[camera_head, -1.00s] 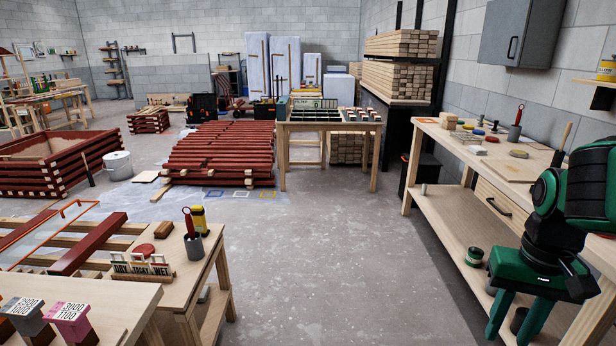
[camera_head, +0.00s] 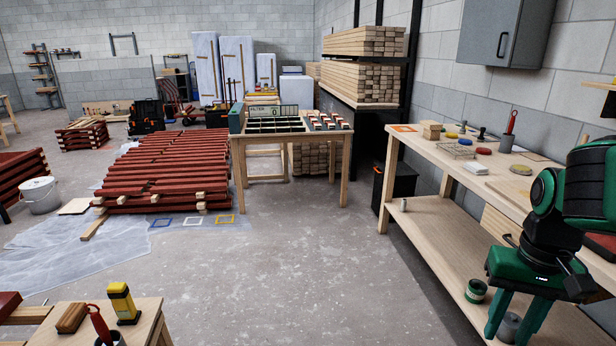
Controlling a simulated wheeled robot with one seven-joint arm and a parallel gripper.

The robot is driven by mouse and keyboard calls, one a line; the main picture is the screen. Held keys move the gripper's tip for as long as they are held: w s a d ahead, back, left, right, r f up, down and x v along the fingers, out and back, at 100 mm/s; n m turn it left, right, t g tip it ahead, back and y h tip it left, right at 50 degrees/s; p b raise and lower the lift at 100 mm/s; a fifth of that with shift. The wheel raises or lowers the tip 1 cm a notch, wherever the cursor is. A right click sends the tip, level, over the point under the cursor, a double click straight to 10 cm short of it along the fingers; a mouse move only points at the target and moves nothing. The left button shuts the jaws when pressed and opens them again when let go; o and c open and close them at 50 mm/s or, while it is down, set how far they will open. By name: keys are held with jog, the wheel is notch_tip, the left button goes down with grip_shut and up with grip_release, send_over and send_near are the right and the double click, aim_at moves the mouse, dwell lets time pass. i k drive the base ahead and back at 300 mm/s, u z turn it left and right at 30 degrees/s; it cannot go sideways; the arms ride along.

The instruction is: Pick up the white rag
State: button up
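A small white folded stack (camera_head: 482,169), which looks like the white rag, lies on top of the wooden workbench (camera_head: 432,153) at the right. It lies near the bench's front edge, beside a wire rack. My green gripper (camera_head: 508,334) hangs at the lower right with its fingers pointing down. The two fingers are apart with nothing between them that I can see held. It is nearer to me than the white stack and apart from it.
The workbench has a lower shelf with a green tin (camera_head: 476,291). A wooden table (camera_head: 240,150) with a divided tray stands ahead. Red battens (camera_head: 165,170) are piled at left. A small table (camera_head: 145,318) is at lower left. The middle floor is clear.

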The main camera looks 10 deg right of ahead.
aim_at(475, 168)
jog(key=z, duration=0.2)
jog(key=i, duration=1.15)
jog(key=z, duration=0.4)
jog(key=i, duration=1.7)
jog(key=z, duration=0.25)
